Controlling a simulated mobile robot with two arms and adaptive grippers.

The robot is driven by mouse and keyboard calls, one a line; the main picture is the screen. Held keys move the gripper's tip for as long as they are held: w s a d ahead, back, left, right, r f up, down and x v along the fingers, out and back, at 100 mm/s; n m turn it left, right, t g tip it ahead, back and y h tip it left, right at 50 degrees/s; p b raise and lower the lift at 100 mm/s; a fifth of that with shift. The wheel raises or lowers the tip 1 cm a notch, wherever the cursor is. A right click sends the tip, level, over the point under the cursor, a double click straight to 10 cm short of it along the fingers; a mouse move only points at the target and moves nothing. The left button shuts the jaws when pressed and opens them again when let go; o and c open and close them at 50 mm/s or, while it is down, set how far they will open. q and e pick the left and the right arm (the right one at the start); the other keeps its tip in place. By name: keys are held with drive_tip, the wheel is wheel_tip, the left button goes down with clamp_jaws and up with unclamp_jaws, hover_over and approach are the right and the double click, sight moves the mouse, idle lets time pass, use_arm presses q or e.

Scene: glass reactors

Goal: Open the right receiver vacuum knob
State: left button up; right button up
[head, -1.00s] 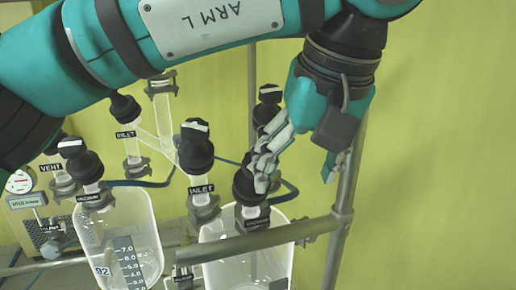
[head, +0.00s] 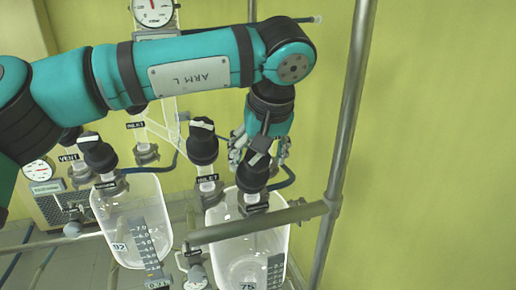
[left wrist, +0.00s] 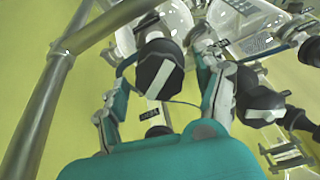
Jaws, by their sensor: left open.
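The right receiver (head: 222,250) is a clear glass vessel, marked 75, behind a grey rail. Its black vacuum knob (head: 252,178) sits on top at the right, directly below my left gripper (head: 262,160). My left gripper is open and points down, with one finger on each side of the knob's upper part. In the left wrist view the black knob (left wrist: 158,68) with its white bar shows between the two spread fingers. I cannot tell whether either finger touches it. My right gripper is in neither view.
The right receiver's inlet knob (head: 203,145) stands close to the left of my gripper. The left receiver (head: 130,205) stands further left with its own black knob (head: 97,153). A horizontal rail (head: 255,222) and an upright pole (head: 345,130) border the right receiver. The right side is bare wall.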

use_arm(q)
drive_tip(key=shift+w+f, duration=0.15)
drive_tip(key=shift+w, duration=0.1)
drive_tip(key=shift+s, duration=0.2)
drive_tip(key=c, duration=1.2)
drive_tip(key=shift+a+f+n+b, duration=0.1)
drive_tip(key=shift+f+n+b, duration=0.05)
drive_tip(key=shift+n+b, duration=2.15)
drive_tip(key=n+b, duration=0.3)
drive_tip(key=shift+t+h, duration=0.3)
drive_tip(key=shift+h, duration=0.1)
drive_tip(key=n+b, duration=0.2)
drive_tip(key=n, duration=0.2)
drive_tip(key=n+t+b, duration=0.1)
drive_tip(key=n+b, duration=0.4)
drive_tip(key=n, duration=0.1)
drive_tip(key=shift+s+f, duration=0.1)
drive_tip(key=shift+s, duration=0.05)
drive_tip(key=n+b, duration=0.3)
drive_tip(key=n, duration=0.2)
drive_tip(key=shift+n+t, duration=0.4)
